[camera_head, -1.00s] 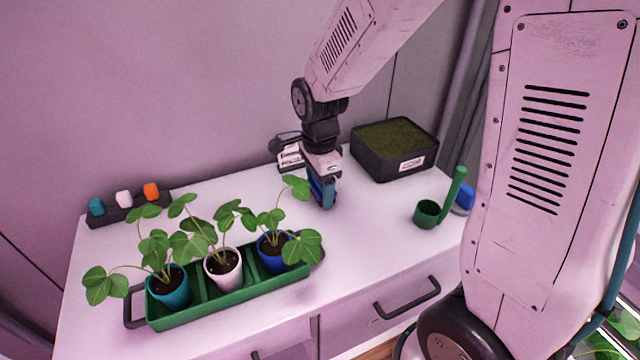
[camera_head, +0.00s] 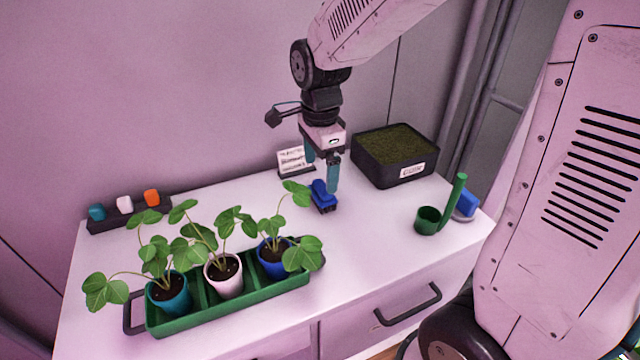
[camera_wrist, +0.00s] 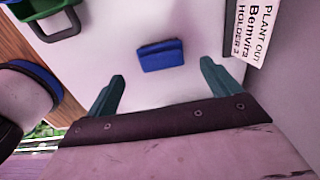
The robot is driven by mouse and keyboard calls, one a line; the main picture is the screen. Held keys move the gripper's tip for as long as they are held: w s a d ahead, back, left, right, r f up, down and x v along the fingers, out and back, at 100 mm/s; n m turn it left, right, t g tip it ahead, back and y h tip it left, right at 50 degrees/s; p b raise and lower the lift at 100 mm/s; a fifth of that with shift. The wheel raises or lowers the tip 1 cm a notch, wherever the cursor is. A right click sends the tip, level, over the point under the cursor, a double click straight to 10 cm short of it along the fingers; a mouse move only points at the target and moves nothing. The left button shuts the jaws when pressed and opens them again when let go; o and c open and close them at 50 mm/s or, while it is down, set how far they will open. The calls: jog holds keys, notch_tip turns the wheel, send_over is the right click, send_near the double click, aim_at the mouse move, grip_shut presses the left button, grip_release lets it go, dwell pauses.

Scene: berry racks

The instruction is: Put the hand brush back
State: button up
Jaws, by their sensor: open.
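A small blue block with a darker lower part, which I take for the hand brush (camera_head: 324,196), sits on the white tabletop, right of the plant tray. It also shows in the wrist view (camera_wrist: 160,56), ahead of the fingertips. My gripper (camera_head: 321,172) is open and empty above it, its two teal fingers apart and clear of it. The wrist view shows the open fingers (camera_wrist: 165,80) with bare table between them. Another blue item (camera_head: 467,204) lies on a grey base at the right end of the table, partly hidden by the green cup's handle.
A green tray (camera_head: 200,318) with several potted seedlings stands front left. A rack of coloured pieces (camera_head: 130,212) is back left. A white label card (camera_head: 293,160), a dark soil box (camera_head: 362,170) and a long-handled green cup (camera_head: 428,220) stand around. The table's front middle is clear.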

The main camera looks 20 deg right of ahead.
aim_at(320, 187)
jog(key=s+d+r+n, duration=0.2)
jog(key=s+r+n, duration=0.7)
jog(key=s+r, duration=0.15)
jog(key=s+d+f+n+t, duration=0.1)
jog(key=s+n, duration=0.8)
jog(key=s, duration=0.2)
jog(key=shift+s+d, duration=0.25)
jog(key=shift+d, duration=0.05)
jog(key=shift+f, duration=0.1)
